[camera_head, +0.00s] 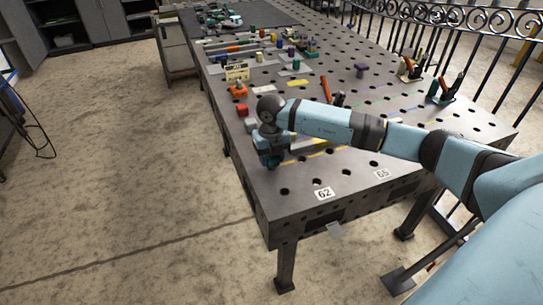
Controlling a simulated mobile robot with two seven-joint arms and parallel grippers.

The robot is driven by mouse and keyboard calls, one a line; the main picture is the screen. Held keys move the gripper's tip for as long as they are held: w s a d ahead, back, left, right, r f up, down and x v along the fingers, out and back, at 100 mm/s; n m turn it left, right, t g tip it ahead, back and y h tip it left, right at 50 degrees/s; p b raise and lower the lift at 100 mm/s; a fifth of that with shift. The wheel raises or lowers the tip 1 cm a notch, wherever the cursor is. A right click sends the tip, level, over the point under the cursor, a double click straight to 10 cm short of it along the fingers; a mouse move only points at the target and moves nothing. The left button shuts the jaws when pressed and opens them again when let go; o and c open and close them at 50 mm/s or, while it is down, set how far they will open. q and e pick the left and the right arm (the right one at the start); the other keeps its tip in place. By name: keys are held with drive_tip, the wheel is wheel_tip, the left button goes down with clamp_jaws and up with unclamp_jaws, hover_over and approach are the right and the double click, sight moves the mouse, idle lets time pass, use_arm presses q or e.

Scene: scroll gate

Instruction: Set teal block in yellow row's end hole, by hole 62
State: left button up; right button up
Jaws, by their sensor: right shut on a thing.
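My right gripper (271,163) is low over the near left corner of the dark perforated table (300,208). It is shut on a small teal block (270,160), mostly hidden by the fingers. I cannot tell whether the block touches the table. A yellow line (322,153) runs right from beside the gripper, partly hidden by my arm. The white label 62 (324,193) lies near the front edge, to the right of and nearer than the gripper. Open holes show near it. The end hole of the yellow row is not clearly visible. My left gripper is not in view.
The label 65 (382,174) is further right. A red block (242,109) and an orange piece (238,91) sit beyond the gripper. Upright clamps (447,90) stand at the right edge. Several tools and blocks crowd the far end. The near front strip is clear.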

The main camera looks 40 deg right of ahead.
use_arm(q)
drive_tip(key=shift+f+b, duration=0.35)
drive_tip(key=shift+b, duration=0.1)
use_arm(e)
drive_tip(key=shift+f, duration=0.8)
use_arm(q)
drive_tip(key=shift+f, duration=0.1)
use_arm(e)
drive_tip(key=o, duration=1.2)
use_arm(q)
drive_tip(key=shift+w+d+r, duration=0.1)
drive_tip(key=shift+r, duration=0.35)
use_arm(e)
wheel_tip(320, 180, up, 14)
drive_tip(key=shift+f, duration=0.1)
